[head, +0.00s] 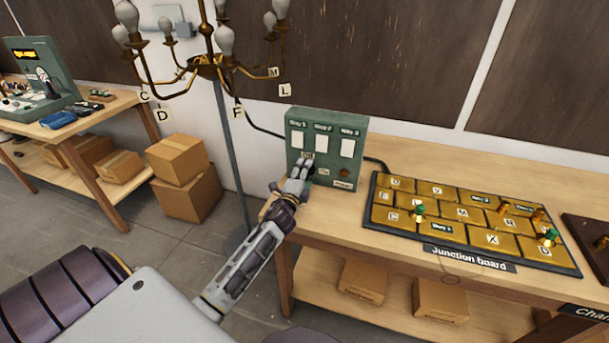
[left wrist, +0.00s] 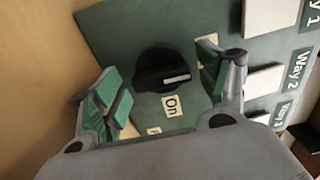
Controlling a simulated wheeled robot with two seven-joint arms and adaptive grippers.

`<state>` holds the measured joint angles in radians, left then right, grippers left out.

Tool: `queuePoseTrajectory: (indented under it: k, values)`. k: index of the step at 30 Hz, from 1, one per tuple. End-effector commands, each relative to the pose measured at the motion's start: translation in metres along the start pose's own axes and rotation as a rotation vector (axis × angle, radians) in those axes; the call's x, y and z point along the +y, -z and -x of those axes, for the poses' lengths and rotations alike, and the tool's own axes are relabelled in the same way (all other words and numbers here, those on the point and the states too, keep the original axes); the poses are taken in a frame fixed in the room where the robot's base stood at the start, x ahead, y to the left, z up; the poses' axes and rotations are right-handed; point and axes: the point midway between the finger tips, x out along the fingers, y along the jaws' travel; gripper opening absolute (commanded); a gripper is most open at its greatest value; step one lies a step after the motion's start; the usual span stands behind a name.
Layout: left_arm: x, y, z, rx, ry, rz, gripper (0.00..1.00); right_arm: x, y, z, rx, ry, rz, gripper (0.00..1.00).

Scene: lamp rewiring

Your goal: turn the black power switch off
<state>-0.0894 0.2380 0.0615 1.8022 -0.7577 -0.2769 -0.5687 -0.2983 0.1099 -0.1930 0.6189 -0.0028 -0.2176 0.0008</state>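The green switch box (head: 325,125) stands at the left end of the bench, with three white rocker switches. The black power switch (left wrist: 163,70) is a round knob on its panel with a white mark, which lies toward the right in the left wrist view. An "On" label (left wrist: 170,105) sits below the knob there; another label is partly hidden behind the right finger. My left gripper (head: 300,170) is at the box and hides most of the knob in the head view. In the left wrist view its green-padded fingers (left wrist: 163,88) are spread on either side of the knob, with visible gaps.
The junction board (head: 455,215) lies right of the box on the bench (head: 335,208). A brass chandelier (head: 205,62) with several bulbs hangs at the upper left. Cardboard boxes (head: 178,160) are stacked on the floor to the left.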

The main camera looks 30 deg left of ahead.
Motion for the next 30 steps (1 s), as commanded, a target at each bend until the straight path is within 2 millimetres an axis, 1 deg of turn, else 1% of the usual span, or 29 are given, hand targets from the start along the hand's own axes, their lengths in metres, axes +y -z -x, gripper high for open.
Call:
queuePoseTrajectory:
  k: [5,8,14,20,30]
  values:
    - [-0.001,0.0,0.0,0.001,0.001,-0.001,0.77,0.001,0.005,0.0,0.005,-0.001,0.0,0.4]
    - [-0.001,0.0,0.0,0.001,0.002,-0.001,0.77,0.005,0.013,-0.001,0.013,-0.005,0.001,0.4]
    - [-0.001,0.0,0.003,0.001,0.001,-0.001,0.77,0.004,0.011,-0.001,0.012,-0.004,0.0,0.4]
    - [0.0,0.0,0.014,0.001,0.001,-0.001,0.77,0.002,0.01,0.0,0.011,-0.003,0.0,0.4]
    - [0.0,0.0,0.044,0.001,0.0,-0.001,0.77,0.002,0.009,0.0,0.011,-0.002,-0.001,0.4]
